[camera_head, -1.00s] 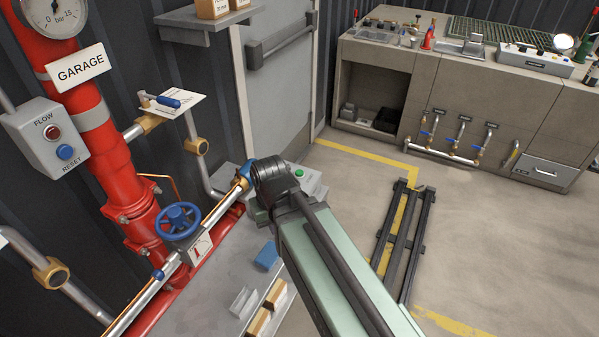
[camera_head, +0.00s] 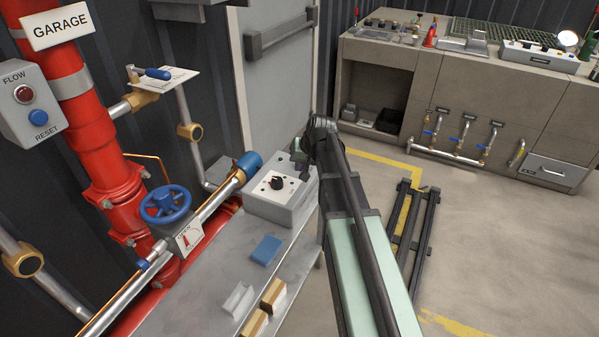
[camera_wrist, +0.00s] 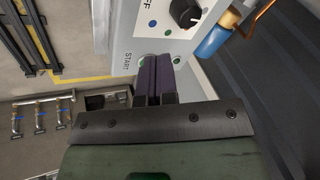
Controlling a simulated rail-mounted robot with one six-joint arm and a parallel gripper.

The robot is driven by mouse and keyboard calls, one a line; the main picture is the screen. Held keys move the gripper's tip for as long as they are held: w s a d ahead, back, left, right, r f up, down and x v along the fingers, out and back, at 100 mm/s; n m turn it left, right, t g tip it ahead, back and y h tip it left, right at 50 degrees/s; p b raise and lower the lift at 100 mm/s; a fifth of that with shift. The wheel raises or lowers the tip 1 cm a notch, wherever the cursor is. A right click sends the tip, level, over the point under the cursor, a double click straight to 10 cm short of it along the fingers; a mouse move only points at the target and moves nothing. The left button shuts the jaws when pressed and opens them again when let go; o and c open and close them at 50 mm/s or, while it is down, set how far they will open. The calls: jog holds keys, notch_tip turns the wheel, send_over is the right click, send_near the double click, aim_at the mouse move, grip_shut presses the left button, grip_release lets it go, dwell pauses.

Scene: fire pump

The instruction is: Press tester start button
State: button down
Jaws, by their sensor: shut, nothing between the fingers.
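The tester (camera_head: 272,206) is a light grey box with a black knob (camera_head: 278,183) on the bench. The wrist view shows its panel (camera_wrist: 150,27) with the knob (camera_wrist: 186,13) and the word START. A green start button (camera_wrist: 146,58) shows beside that word, partly covered by my fingers. In the head view my arm hides this button. My gripper (camera_wrist: 156,78) is shut and empty, its dark fingertips at the panel edge by the button. I cannot tell whether they touch it. In the head view my gripper (camera_head: 299,160) is at the box's far right corner.
A pipe with a blue end (camera_head: 247,165) runs just left of the tester. A blue block (camera_head: 266,249) and several small blocks lie on the bench (camera_head: 207,287) in front. A red riser (camera_head: 95,150) with a blue handwheel (camera_head: 166,205) stands at left.

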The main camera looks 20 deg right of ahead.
jog(key=w+d+r+m+t, duration=0.1)
jog(key=w+d+t, duration=0.3)
jog(key=w, duration=0.8)
jog(key=shift+w+d+r+m+t+b, duration=0.35)
jog(key=shift+d+r, duration=0.3)
jog(key=shift+d, duration=0.45)
jog(key=shift+s+f, duration=0.15)
notch_tip(320, 180, down, 9)
jog(key=b, duration=0.8)
jog(key=shift+r+b, duration=0.2)
jog(key=shift+b, duration=0.2)
jog(key=shift+f+b, duration=0.4)
